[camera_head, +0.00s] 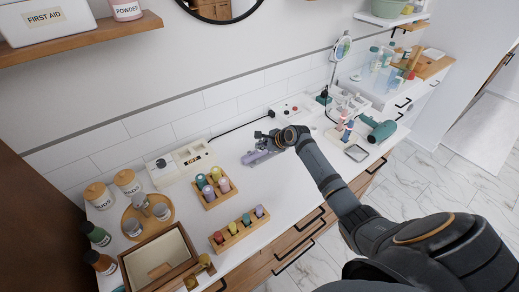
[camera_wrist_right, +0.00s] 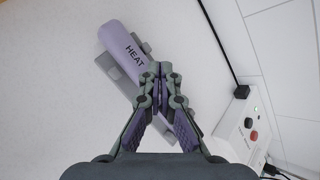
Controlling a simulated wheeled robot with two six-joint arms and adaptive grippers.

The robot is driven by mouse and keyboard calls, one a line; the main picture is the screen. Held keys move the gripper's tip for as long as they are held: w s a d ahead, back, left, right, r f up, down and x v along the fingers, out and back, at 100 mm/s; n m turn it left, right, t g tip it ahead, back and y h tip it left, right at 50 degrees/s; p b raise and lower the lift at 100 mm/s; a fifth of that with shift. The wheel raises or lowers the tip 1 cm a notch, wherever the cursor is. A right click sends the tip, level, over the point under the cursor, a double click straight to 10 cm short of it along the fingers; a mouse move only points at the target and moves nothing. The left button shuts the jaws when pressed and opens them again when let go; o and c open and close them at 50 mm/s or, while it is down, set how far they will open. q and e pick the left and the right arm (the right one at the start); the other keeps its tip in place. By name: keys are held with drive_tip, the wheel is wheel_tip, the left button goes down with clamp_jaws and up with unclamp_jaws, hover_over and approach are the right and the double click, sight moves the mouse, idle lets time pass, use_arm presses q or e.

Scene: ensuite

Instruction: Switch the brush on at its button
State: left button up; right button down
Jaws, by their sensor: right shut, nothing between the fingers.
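The brush (camera_wrist_right: 120,43) is a light purple bar marked HEAT, lying on a grey holder (camera_wrist_right: 118,72) on the white counter. In the head view, the brush (camera_head: 254,157) lies near the middle of the counter, partly behind my gripper. My right gripper (camera_wrist_right: 160,70) is shut and empty, with its fingertips over the lower right end of the brush by the lettering. I cannot tell whether they touch it. In the head view, my right gripper (camera_head: 269,142) is above the brush's right part. No button shows on the brush; the fingers may hide it. My left gripper is not in view.
A white box (camera_wrist_right: 245,130) with red and black knobs and a black cable stands right of the gripper in the wrist view. In the head view, wooden racks of small bottles (camera_head: 240,231) stand left, and a teal hairdryer (camera_head: 379,130) lies right. The tiled wall is behind.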

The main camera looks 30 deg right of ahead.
drive_tip(key=shift+f, duration=0.1)
drive_tip(key=shift+f, duration=0.35)
drive_tip(key=shift+f, duration=0.2)
idle(0.4)
drive_tip(key=shift+r+p, duration=0.65)
drive_tip(key=shift+p, duration=0.5)
wheel_tip(320, 180, up, 6)
drive_tip(key=p, duration=0.7)
drive_tip(key=shift+p, duration=0.3)
